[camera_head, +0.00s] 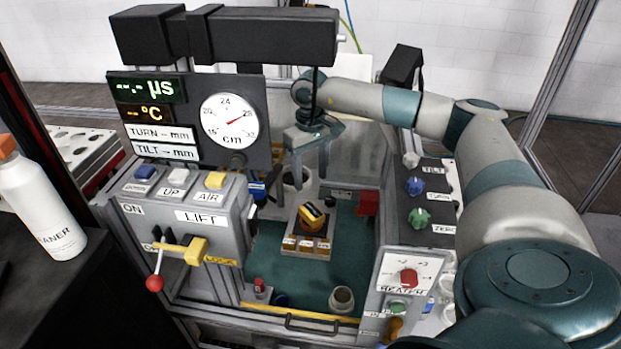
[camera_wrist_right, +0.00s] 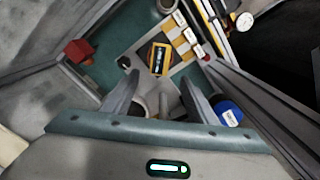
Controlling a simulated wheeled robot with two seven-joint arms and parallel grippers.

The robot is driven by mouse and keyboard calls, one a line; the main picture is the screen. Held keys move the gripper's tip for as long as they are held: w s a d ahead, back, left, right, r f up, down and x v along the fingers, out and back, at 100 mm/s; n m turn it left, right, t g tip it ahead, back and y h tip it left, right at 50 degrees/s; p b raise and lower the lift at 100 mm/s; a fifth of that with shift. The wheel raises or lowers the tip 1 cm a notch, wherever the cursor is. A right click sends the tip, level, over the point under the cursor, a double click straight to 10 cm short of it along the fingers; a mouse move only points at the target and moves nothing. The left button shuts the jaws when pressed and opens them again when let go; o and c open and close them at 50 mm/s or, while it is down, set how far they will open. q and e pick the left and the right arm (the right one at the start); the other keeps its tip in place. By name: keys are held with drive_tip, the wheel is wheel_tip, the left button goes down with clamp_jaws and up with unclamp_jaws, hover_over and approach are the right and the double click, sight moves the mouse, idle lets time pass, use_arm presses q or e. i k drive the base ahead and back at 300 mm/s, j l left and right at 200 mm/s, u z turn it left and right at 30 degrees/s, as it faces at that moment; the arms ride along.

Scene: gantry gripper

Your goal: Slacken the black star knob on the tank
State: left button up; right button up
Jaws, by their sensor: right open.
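The tank (camera_head: 268,262) is a bay with a teal floor, and it also shows in the wrist view (camera_wrist_right: 103,75). A small dark knob-like piece (camera_head: 330,203) sits beside the yellow and black block (camera_head: 311,218); a dark piece (camera_wrist_right: 123,62) also shows beside the block in the wrist view. I cannot tell whether either is the black star knob. My right gripper (camera_head: 311,176) hangs fingers down over the back of the tank. Its fingers (camera_wrist_right: 158,92) are apart, with nothing held between them. My left gripper is out of view.
A black overhead beam (camera_head: 262,36) and a display panel with a round gauge (camera_head: 229,119) stand at the back left. The lift console (camera_head: 200,216) borders the left, with a red-ended lever (camera_head: 155,283). The heater panel (camera_head: 408,270) borders the right.

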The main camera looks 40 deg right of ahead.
sight(330, 202)
drive_tip(key=k+j, duration=0.75)
drive_tip(key=j, duration=0.15)
drive_tip(key=k+j+z, duration=0.3)
drive_tip(key=i+l+z, duration=0.15)
drive_tip(key=z, duration=0.2)
drive_tip(key=i+z, duration=0.6)
drive_tip(key=z, duration=0.15)
drive_tip(key=i+z, duration=0.1)
drive_tip(key=i, duration=0.45)
